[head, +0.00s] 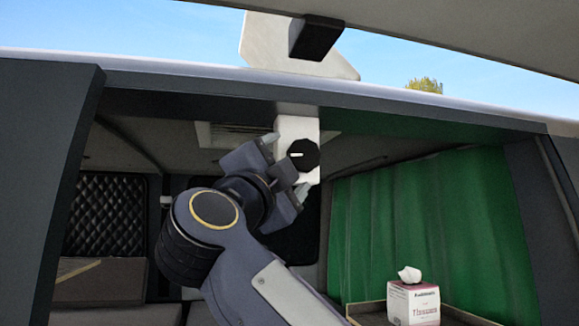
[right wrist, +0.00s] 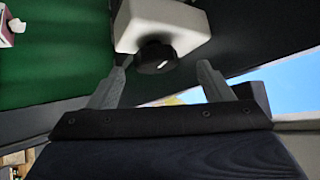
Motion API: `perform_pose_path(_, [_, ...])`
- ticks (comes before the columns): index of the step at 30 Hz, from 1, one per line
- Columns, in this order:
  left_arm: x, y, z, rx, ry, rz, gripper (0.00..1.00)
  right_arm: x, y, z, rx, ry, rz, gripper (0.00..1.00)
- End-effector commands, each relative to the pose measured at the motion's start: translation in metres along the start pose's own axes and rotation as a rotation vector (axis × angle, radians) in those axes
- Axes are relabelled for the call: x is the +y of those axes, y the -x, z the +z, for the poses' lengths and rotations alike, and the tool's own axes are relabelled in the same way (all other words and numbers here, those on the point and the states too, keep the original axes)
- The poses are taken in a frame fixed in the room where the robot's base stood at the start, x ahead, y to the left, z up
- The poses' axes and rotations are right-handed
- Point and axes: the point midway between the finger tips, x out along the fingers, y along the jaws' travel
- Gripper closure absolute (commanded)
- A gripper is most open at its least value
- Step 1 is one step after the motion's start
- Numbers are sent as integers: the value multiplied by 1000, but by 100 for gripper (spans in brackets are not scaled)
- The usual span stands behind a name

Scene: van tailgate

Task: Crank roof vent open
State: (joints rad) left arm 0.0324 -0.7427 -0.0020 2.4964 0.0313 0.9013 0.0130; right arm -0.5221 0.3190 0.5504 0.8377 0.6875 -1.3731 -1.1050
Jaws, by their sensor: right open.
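A black round knob (head: 303,155) with a white pointer mark sits on a white housing (head: 292,127) under the van's roof edge. In the head view the pointer lies about level. The knob (right wrist: 157,55) and housing (right wrist: 160,22) also show in the right wrist view. My right gripper (head: 289,165) is open at the knob. In the right wrist view its fingertips (right wrist: 163,70) stand on either side, just short of the knob, with gaps visible. A white panel (head: 266,42) with a black block (head: 315,38) shows above the roof edge. My left gripper is out of view.
A slatted ceiling panel (head: 228,135) is partly hidden behind my right gripper. A green curtain (head: 420,220) hangs at the right, with a tissue box (head: 413,303) on a ledge below. The dark door frame (head: 55,150) bounds the opening at left.

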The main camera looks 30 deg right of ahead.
Motion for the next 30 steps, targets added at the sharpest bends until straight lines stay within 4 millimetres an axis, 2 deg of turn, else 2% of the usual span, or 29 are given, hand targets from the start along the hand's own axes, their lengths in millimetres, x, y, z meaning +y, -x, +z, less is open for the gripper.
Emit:
perform_pose_path(3, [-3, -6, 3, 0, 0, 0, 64, 0, 19, 4, -4, 0, -2, 27])
perform_pose_path(7, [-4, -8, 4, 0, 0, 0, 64, -2, 28, 4, -2, 1, -2, 27])
perform_pose_path(24, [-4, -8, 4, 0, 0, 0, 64, -4, 29, 3, 0, 2, -12, 27])
perform_pose_path(26, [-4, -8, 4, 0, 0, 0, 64, -8, 29, 0, 5, 3, -54, 27])
perform_pose_path(30, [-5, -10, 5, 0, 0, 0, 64, -29, 36, -7, 0, 34, -323, 27])
